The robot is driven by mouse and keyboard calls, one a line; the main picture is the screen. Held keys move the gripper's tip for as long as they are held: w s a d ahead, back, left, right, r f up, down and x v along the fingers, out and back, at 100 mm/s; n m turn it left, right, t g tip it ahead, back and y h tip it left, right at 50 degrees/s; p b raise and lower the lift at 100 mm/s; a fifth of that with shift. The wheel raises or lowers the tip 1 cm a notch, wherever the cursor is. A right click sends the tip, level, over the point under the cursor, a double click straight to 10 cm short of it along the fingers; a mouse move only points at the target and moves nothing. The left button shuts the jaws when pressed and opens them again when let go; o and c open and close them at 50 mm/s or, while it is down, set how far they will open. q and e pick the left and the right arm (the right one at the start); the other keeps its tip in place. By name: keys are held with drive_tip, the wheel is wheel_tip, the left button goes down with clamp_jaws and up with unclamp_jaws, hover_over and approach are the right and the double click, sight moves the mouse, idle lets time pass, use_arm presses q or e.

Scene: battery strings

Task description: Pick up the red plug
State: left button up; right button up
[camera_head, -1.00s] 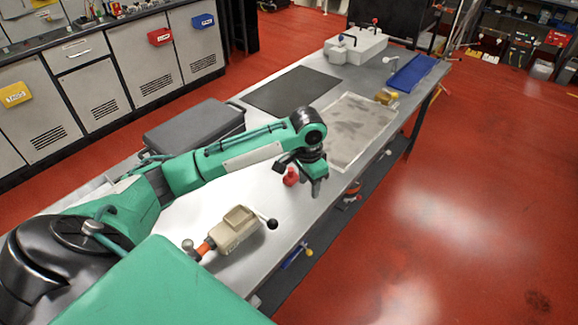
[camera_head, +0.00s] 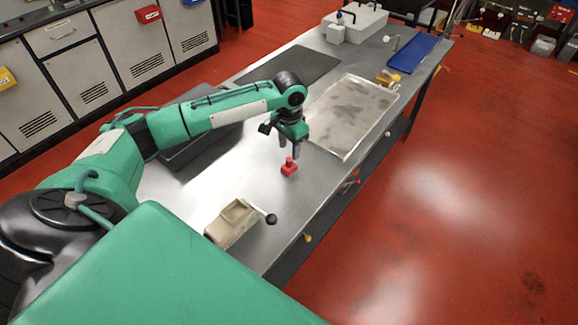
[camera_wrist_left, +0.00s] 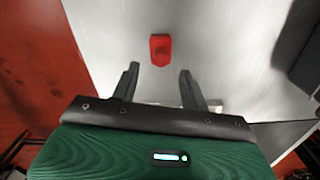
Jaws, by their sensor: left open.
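The red plug (camera_head: 289,167) stands on the bare metal tabletop near the middle of the head view. In the left wrist view the red plug (camera_wrist_left: 161,49) lies beyond the fingertips, roughly centred on the gap between them. My left gripper (camera_head: 290,152) hangs over the table just above and behind the plug, pointing down. In the left wrist view the fingers of the left gripper (camera_wrist_left: 159,80) are spread apart with nothing between them. My right gripper is not in view.
A beige device (camera_head: 232,222) with a black-knobbed lever sits at the near part of the table (camera_head: 195,190). A shallow grey tray (camera_head: 350,112), a dark mat (camera_head: 290,64), a blue tray (camera_head: 411,54) and a white box (camera_head: 356,22) are farther back. Bare metal surrounds the plug.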

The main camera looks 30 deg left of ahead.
sight(289, 159)
use_arm(q)
wheel_tip(289, 159, down, 5)
drive_tip(key=shift+a+f+p, duration=0.1)
drive_tip(key=shift+p, duration=0.5)
drive_tip(key=shift+c, duration=0.3)
clamp_jaws()
